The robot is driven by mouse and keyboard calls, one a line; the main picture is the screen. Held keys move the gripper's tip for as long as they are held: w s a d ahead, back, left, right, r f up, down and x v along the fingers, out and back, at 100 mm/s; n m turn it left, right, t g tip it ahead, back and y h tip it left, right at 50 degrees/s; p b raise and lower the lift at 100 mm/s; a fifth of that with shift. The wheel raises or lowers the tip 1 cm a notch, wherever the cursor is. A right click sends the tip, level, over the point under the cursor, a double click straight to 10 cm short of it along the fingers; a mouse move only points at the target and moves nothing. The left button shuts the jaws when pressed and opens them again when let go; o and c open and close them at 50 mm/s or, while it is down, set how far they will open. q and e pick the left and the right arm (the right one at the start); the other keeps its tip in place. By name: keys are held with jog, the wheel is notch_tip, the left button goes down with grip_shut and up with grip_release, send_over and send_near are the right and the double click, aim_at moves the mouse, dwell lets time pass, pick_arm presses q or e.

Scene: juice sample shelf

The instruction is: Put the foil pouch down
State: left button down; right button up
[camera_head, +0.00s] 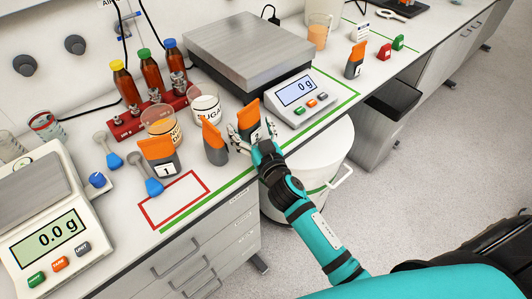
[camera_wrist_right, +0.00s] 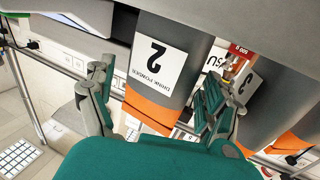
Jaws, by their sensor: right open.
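The foil pouch (camera_wrist_right: 163,70), grey with an orange top and a "2" label, shows upside down in the wrist view. In the head view its orange top (camera_head: 249,113) rises behind my right gripper (camera_head: 250,138), which hides much of its body. My right gripper is open, with one finger on each side of the pouch in the wrist view. I cannot tell whether either finger touches it. The pouch appears upright on the bench between a second grey-and-orange pouch (camera_head: 214,143) and the large scale (camera_head: 250,52). My left gripper is not in view.
Pouch 1 (camera_head: 160,156) stands by a red outlined rectangle (camera_head: 173,200) that is empty. A sugar tub (camera_head: 206,108), an orange powder beaker (camera_head: 161,125) and a red bottle rack (camera_head: 128,124) stand behind. A small scale (camera_head: 45,235) is at left. The bench's front edge is close.

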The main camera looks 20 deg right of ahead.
jog(key=s+b, duration=0.4)
jog(key=s, duration=1.3)
jog(key=shift+d, duration=0.25)
